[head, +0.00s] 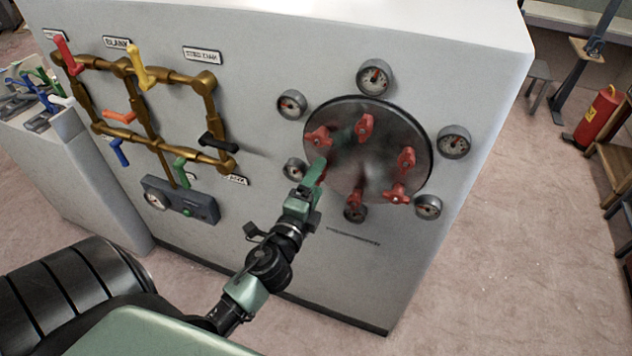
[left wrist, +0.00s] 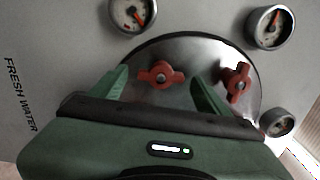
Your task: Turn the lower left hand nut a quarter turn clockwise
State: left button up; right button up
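The round dark metal plate (head: 350,165) on the grey panel carries several red wing nuts. The lower left nut (head: 322,178) is mostly hidden behind my left gripper (head: 316,176) in the head view. In the left wrist view, a red wing nut (left wrist: 160,74) sits between the two green fingers of my left gripper (left wrist: 163,88). The fingers are open, with a gap on each side of that nut. Its wings lie roughly across the gap. A second red nut (left wrist: 237,82) is just beyond the right finger. My right gripper is not in view.
Several round gauges ring the plate, such as one at the top (head: 373,77) and one at lower right (head: 428,207). Brass pipes with coloured valve handles (head: 144,76) are on the panel's left.

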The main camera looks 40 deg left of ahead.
pick_arm(q)
jog(key=b+v, duration=0.2)
jog(key=v, duration=0.5)
jog(key=shift+s+b, duration=0.35)
jog(key=shift+s, duration=0.05)
jog(key=shift+d, duration=0.1)
jog(key=s+d+f+n+g+h, duration=0.1)
jog(key=s+f+n+g, duration=0.15)
jog(key=f, duration=0.95)
jog(key=s+d+f+n+g+h, duration=0.1)
jog(key=s+d+f+n+g, duration=0.15)
jog(key=f, duration=0.85)
jog(key=s+d+f+n+g+h, duration=0.1)
jog(key=f+g, duration=0.2)
jog(key=f, duration=0.9)
jog(key=s+d+f+n+g, duration=0.1)
jog(key=s+f+n+g, duration=0.3)
jog(key=s+f, duration=0.7)
jog(key=s+d+f+n+g+h, duration=0.1)
jog(key=s+f+n+g, duration=0.2)
jog(key=s+f, duration=0.8)
jog(key=s+g, duration=0.1)
jog(key=s, duration=0.6)
jog(key=shift+d+f+n+g, duration=0.3)
jog(key=shift+d+f+n, duration=0.05)
jog(key=shift+f+n, duration=0.05)
